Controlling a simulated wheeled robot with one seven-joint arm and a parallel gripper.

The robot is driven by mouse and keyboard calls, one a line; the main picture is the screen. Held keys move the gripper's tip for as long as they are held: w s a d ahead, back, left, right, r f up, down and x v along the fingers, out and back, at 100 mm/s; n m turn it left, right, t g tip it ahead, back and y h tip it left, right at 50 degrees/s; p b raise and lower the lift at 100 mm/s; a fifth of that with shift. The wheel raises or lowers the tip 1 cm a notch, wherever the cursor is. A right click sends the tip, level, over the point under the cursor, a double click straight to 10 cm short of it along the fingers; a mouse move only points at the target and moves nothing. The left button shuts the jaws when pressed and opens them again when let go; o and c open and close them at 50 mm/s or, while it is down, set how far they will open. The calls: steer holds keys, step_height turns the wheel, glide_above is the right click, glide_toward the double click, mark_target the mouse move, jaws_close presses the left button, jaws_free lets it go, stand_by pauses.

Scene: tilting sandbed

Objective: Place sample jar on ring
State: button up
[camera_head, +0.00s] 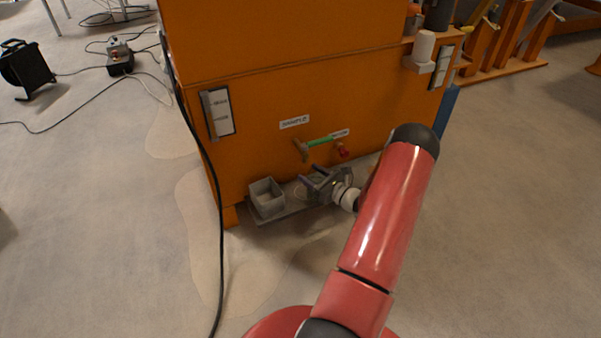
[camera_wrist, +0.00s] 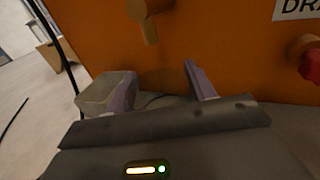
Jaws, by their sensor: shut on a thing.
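My gripper (camera_head: 312,186) is low at the front of the orange cabinet, just above a grey shelf (camera_head: 290,212). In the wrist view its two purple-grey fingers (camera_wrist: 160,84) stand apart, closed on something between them. The sample jar is not clearly visible there; it looks clear or hidden behind the gripper body. A pale round outline, perhaps the ring (camera_head: 299,192), shows on the shelf just left of the gripper. Whether the jar touches it I cannot tell.
A grey open box (camera_head: 266,198) stands on the shelf left of my gripper; it also shows in the wrist view (camera_wrist: 102,92). A green-handled valve (camera_head: 319,142) and red knob (camera_head: 342,150) stick out above. A black cable (camera_head: 218,230) hangs at the left.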

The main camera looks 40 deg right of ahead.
steer(key=w, duration=0.1)
steer(key=w+f, duration=0.1)
steer(key=w, duration=0.1)
steer(key=w+a+b, duration=0.1)
steer(key=w, duration=0.1)
steer(key=shift+f, duration=0.2)
steer(key=shift+d, duration=0.1)
steer(key=shift+f, duration=0.15)
steer(key=o, duration=1.1)
steer(key=shift+c, duration=0.2)
